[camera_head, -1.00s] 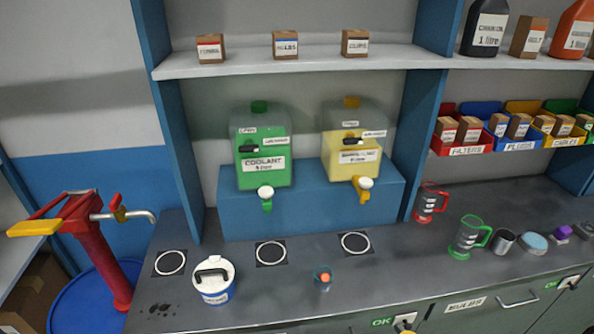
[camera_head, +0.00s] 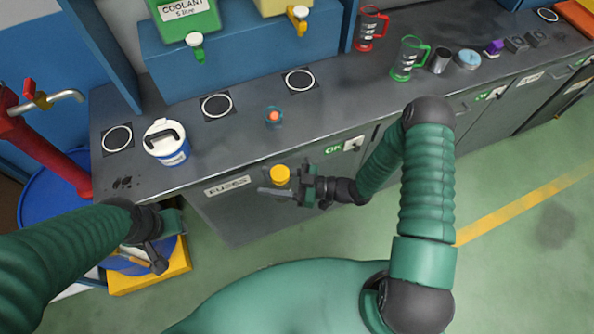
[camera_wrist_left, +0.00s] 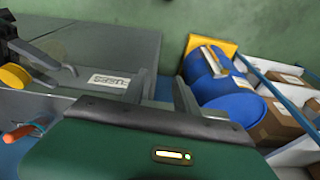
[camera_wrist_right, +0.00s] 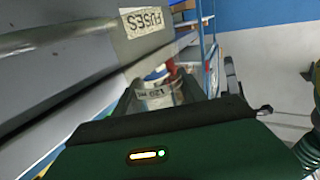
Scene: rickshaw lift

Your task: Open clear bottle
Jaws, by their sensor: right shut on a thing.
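My right gripper (camera_head: 278,188) is shut on the clear bottle (camera_wrist_right: 157,95), held in front of the drawers below the counter edge. Its round yellow cap (camera_head: 280,174) shows in the head view and at the left of the left wrist view (camera_wrist_left: 14,76). In the right wrist view a white label shows between the fingers; the see-through body is hard to make out. My left gripper (camera_head: 152,255) is low on the left, apart from the bottle. Its fingers stand apart and empty in the left wrist view (camera_wrist_left: 162,95).
The counter (camera_head: 235,150) carries a white tub (camera_head: 166,142), a small orange-capped bottle (camera_head: 273,116), a red jug (camera_head: 370,28) and a green jug (camera_head: 409,58). A red pump (camera_head: 45,150) on a blue drum stands left. The green floor in front is open.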

